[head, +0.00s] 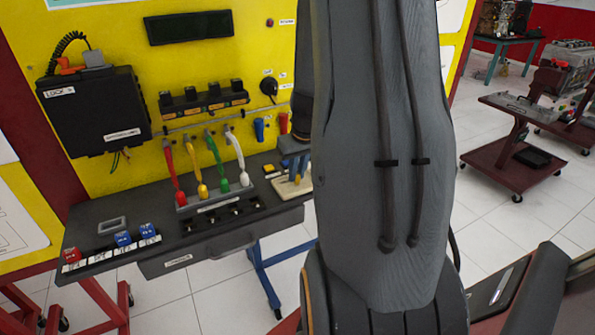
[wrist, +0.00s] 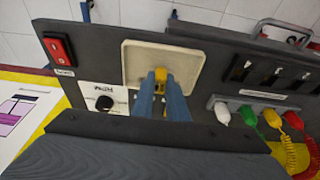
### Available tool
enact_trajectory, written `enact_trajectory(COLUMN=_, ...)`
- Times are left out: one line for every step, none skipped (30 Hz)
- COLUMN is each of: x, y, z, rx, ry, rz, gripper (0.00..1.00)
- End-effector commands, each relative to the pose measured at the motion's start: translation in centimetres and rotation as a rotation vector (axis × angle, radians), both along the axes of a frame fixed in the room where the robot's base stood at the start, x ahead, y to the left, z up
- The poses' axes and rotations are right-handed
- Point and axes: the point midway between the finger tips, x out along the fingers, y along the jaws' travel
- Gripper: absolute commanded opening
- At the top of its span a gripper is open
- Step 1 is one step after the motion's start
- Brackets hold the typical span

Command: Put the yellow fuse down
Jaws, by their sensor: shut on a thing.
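The yellow fuse (wrist: 160,75) is between the blue fingertips of my gripper (wrist: 166,88) in the wrist view. My gripper is shut on it, and the fingers hide part of it. Behind the fuse is a shallow cream tray (wrist: 133,51) on the dark bench top. I cannot tell whether the fuse touches the tray floor. In the head view my gripper (head: 294,172) is over the cream tray (head: 303,190) at the right end of the bench (head: 205,235), and the fuse itself is hard to make out.
Colored leads (head: 205,170) stand left of the tray. Red and blue blocks (head: 123,238) sit at the bench's left end.

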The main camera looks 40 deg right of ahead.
Motion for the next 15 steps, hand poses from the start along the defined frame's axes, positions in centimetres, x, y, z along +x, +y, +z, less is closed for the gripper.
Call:
enact_trajectory(x=0.02, y=0.02, z=-0.09, rx=0.0, ry=0.0, rz=0.0, gripper=0.0)
enact_trajectory(x=0.02, y=0.03, z=-0.1, rx=0.0, ry=-0.001, rz=0.0, gripper=0.0)
enact_trajectory(x=0.04, y=0.02, z=-0.09, rx=0.0, ry=-0.001, rz=0.0, gripper=0.0)
enact_trajectory(x=0.04, y=0.03, z=-0.08, rx=0.0, ry=-0.001, rz=0.001, gripper=0.0)
enact_trajectory(x=0.04, y=0.03, z=-0.08, rx=0.0, ry=-0.001, rz=0.001, gripper=0.0)
enact_trajectory(x=0.04, y=0.04, z=-0.08, rx=0.0, ry=-0.001, rz=0.001, gripper=0.0)
enact_trajectory(x=0.05, y=0.04, z=-0.08, rx=0.0, ry=-0.001, rz=0.001, gripper=0.0)
enact_trajectory(x=0.05, y=0.04, z=-0.11, rx=0.0, ry=-0.001, rz=0.001, gripper=0.0)
enact_trajectory(x=0.06, y=0.04, z=-0.21, rx=0.0, ry=-0.001, rz=0.001, gripper=0.0)
enact_trajectory(x=0.07, y=0.03, z=-0.29, rx=0.0, ry=-0.001, rz=0.001, gripper=0.0)
enact_trajectory(x=0.07, y=0.04, z=-0.39, rx=0.0, ry=-0.001, rz=0.001, gripper=0.0)
enact_trajectory(x=0.07, y=0.03, z=-0.49, rx=0.0, ry=-0.001, rz=0.001, gripper=0.0)
enact_trajectory(x=0.05, y=0.04, z=-0.4, rx=0.0, ry=-0.001, rz=0.001, gripper=0.18)
enact_trajectory(x=0.05, y=0.04, z=-0.37, rx=0.0, ry=-0.001, rz=0.001, gripper=0.23)
enact_trajectory(x=0.05, y=0.04, z=-0.36, rx=0.0, ry=-0.001, rz=0.001, gripper=0.3)
